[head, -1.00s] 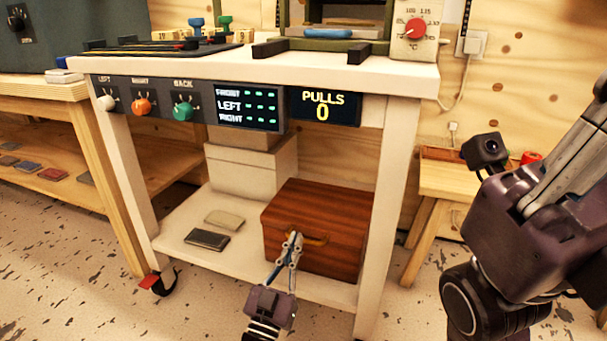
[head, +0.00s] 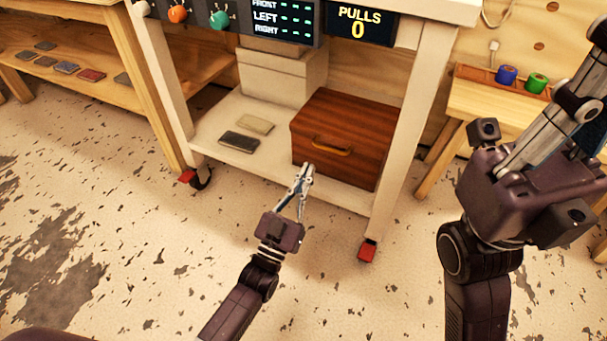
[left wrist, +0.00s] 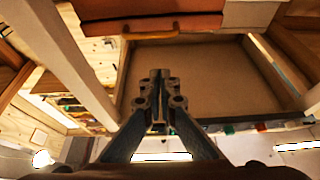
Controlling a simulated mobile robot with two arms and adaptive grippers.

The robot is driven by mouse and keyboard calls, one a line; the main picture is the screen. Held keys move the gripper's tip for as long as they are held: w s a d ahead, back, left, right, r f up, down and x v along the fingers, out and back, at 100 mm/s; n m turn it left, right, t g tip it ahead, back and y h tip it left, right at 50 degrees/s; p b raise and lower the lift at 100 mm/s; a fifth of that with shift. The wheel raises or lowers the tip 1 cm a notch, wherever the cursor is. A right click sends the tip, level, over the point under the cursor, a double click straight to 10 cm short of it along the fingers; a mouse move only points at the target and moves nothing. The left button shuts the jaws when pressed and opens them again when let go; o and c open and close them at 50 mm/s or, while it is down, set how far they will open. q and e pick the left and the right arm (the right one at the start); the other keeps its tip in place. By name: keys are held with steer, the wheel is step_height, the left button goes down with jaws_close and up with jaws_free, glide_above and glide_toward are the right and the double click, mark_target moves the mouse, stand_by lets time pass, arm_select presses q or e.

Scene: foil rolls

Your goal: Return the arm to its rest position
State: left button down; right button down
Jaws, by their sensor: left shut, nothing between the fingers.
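My left gripper (head: 306,170) is shut and empty, its fingertips just in front of and below the brown wooden box (head: 350,118) on the cart's lower shelf. A gap shows between the tips and the box's brass-coloured handle (head: 333,146). My left arm reaches in from the bottom of the head view. In the left wrist view the closed fingers (left wrist: 160,78) hold nothing, and the handle (left wrist: 150,36) shows beyond them. My right gripper (head: 572,105) is raised at the right edge; its tips are cut off or unclear, so its opening cannot be told.
The white cart's shelf (head: 228,165) also bears pale boxes (head: 280,75) and two flat pads. Red-marked casters (head: 367,250) stand at its feet. A small wooden table (head: 480,108) with blue and green rolls is at right. The floor at front left is clear.

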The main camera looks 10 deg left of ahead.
arm_select(q)
steer(key=shift+v, duration=0.9)
